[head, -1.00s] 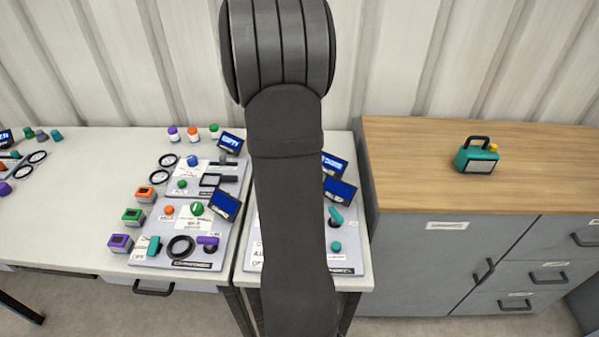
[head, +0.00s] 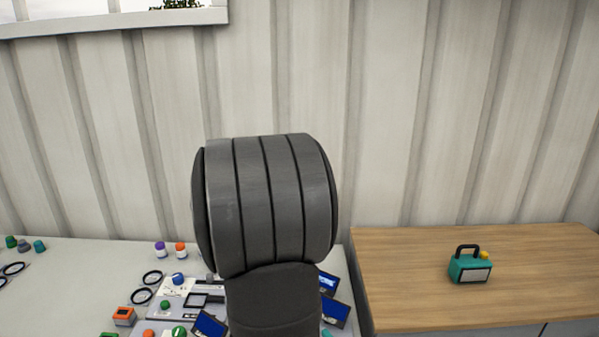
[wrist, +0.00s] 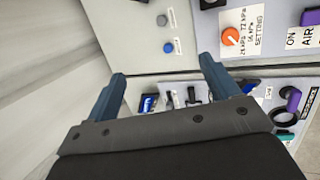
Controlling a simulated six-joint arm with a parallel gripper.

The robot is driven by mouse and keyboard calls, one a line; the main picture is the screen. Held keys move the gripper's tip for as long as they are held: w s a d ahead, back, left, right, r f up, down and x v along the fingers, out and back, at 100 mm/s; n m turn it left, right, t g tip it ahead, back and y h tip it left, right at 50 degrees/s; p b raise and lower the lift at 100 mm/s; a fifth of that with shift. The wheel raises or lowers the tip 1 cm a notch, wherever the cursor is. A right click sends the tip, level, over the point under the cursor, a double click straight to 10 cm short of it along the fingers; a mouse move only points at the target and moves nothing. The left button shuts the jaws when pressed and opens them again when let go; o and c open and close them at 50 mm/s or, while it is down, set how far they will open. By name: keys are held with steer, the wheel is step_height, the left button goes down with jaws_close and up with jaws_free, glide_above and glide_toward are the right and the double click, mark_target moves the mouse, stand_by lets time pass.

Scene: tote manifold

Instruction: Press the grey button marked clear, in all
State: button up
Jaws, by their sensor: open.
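My gripper (wrist: 163,75) is open in the wrist view, its two blue fingers wide apart with nothing between them. A small round grey button (wrist: 162,20) sits on a pale panel beyond the fingertips, near the top of the view. A blue button (wrist: 168,47) sits just below it. Small labels stand beside both buttons, too small to read, so I cannot tell which says clear. The fingers appear apart from both buttons. In the head view my arm hides the gripper and much of the panels, and I cannot make out the grey button there.
The wrist view shows an orange knob (wrist: 230,36) on a white label, a purple handle (wrist: 291,97) and a small screen (wrist: 149,103). In the head view, a teal case (head: 470,267) stands on the wooden cabinet top (head: 400,300), otherwise clear. Several coloured controls crowd the left table.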

jaws_close()
stand_by(1.4)
